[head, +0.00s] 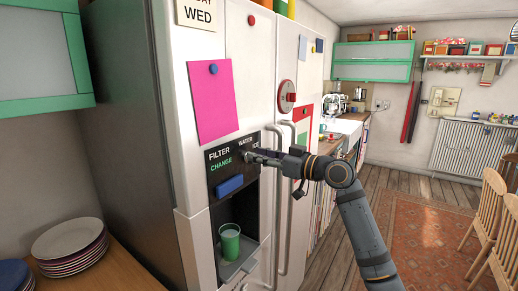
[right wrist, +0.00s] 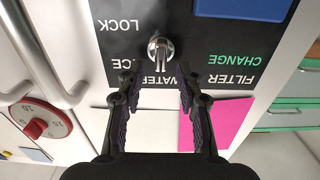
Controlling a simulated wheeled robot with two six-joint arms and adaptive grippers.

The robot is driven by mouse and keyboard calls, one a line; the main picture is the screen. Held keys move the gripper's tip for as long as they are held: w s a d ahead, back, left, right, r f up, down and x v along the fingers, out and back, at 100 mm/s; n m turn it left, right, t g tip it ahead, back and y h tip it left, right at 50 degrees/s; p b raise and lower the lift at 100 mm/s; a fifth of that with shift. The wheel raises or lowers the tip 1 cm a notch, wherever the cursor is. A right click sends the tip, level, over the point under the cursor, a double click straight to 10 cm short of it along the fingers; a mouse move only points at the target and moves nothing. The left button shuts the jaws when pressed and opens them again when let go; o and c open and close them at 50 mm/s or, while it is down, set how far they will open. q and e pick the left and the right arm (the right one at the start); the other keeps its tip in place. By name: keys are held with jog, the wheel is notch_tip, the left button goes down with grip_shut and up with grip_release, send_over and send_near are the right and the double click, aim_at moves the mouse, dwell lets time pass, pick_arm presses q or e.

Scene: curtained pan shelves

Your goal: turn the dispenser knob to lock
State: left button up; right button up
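The dispenser knob (right wrist: 160,48) is a small metal knob on the black panel (head: 222,160) of the white fridge. In the right wrist view the panel lettering is upside down. The knob's lever points down in that picture, towards the word WATER; LOCK is at its upper left. My right gripper (right wrist: 159,80) is open, its two fingers on either side just short of the knob, with a gap to each. In the head view the right gripper (head: 256,157) reaches the panel from the right and largely hides the knob. My left gripper is not in view.
A green cup (head: 229,240) stands in the dispenser recess below a blue paddle (head: 229,185). The fridge door handles (head: 283,225) run close under my right arm. A red dial (head: 288,98) and a pink sheet (head: 211,101) are on the doors. Stacked plates (head: 68,240) stand at left.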

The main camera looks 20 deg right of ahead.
jog(key=shift+w+a, duration=0.3)
grip_shut()
